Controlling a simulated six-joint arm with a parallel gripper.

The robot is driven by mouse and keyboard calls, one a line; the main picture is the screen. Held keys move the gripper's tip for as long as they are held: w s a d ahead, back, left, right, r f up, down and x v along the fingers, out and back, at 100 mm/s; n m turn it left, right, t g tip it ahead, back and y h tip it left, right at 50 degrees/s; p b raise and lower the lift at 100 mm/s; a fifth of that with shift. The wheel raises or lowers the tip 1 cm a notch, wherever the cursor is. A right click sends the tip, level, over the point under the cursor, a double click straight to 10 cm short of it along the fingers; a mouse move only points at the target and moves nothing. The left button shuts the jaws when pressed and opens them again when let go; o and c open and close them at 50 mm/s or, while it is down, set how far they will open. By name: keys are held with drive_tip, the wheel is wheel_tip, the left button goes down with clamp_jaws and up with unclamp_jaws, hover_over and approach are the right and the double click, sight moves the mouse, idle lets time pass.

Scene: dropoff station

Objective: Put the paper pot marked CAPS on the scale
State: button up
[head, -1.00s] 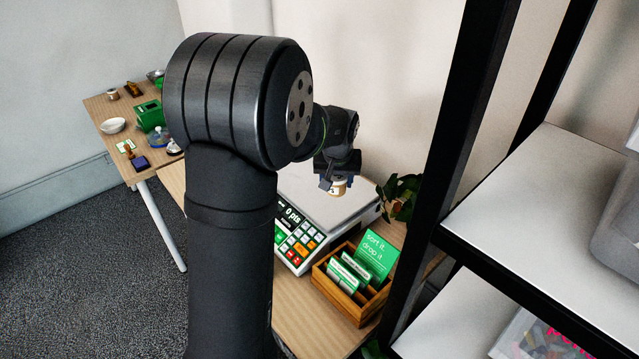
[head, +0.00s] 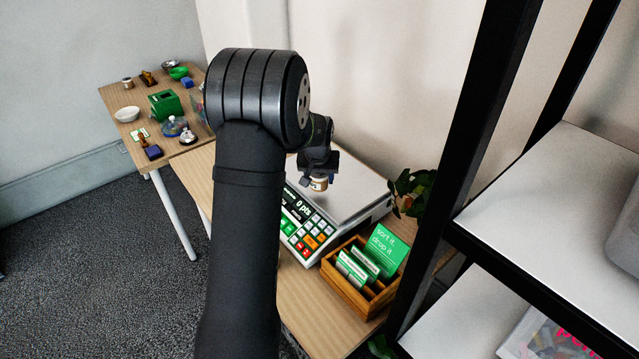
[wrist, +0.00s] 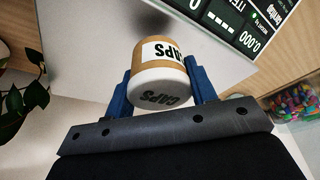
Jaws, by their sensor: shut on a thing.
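The paper pot marked CAPS (wrist: 160,75) is brown with a white label and a white end, and both the label and the end read CAPS. My gripper (wrist: 158,90) is shut on it, with a blue finger on each side. In the head view, my gripper (head: 319,176) holds the pot (head: 318,184) over the pale plate of the scale (head: 350,196). I cannot tell whether the pot touches the plate. The scale's display and keypad (wrist: 225,25) show in the wrist view, and the display reads 0 pts in the head view.
A wooden card box (head: 350,285) with a green sign (head: 386,248) stands right in front of the scale. A plant (head: 410,190) is at its right. A black-framed shelf (head: 540,190) is further right. Bowls and a green box (head: 165,105) are on the left table.

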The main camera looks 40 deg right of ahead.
sight(320, 184)
drive_tip(key=shift+f, duration=1.3)
drive_tip(key=shift+f, duration=0.15)
drive_tip(key=o, duration=1)
drive_tip(key=shift+c, duration=0.2)
drive_tip(key=v, duration=1.2)
